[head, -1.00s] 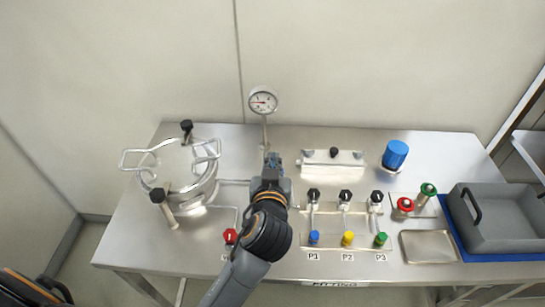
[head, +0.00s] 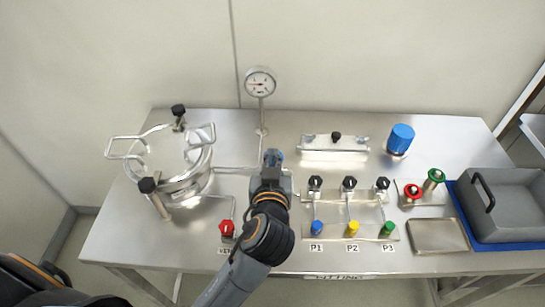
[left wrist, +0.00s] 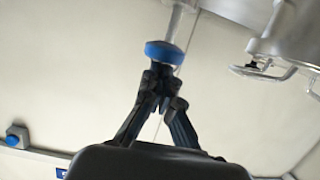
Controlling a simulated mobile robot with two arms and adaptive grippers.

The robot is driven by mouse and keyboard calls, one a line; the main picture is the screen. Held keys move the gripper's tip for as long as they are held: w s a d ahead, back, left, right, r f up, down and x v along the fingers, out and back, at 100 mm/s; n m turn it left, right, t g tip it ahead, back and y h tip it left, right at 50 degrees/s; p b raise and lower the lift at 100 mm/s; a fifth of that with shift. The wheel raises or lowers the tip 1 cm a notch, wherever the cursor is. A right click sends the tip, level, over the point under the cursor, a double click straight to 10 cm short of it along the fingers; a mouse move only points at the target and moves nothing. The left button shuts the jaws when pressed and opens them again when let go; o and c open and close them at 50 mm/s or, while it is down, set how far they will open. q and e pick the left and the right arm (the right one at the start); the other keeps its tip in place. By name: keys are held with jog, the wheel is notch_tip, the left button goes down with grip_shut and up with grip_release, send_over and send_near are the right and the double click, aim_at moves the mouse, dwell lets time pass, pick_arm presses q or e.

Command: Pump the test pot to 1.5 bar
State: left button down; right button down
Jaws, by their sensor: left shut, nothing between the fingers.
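The test pot (head: 182,165) is a shiny steel vessel with wire handles and black clamp knobs at the left of the bench. Part of it shows at the upper right of the left wrist view (left wrist: 300,40). A pipe links it to a round dial gauge (head: 260,82); its needle points left, its figures too small to read. My left gripper (head: 273,158) is right of the pot, shut and empty. In the left wrist view its fingertips (left wrist: 161,78) meet just below a blue collar or knob (left wrist: 164,54) on a metal rod; contact is unclear. My right gripper is not seen.
A red valve knob (head: 227,228) is left of my left forearm. Black knobs and blue, yellow and green caps stand on a panel (head: 340,213) labelled P1 to P3. A blue cylinder (head: 401,138), a small tray (head: 437,235) and a grey bin (head: 510,205) are right.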

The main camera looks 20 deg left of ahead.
pick_arm(q)
notch_tip(320, 180, down, 4)
jog(key=b, duration=0.3)
jog(key=shift+f, duration=0.15)
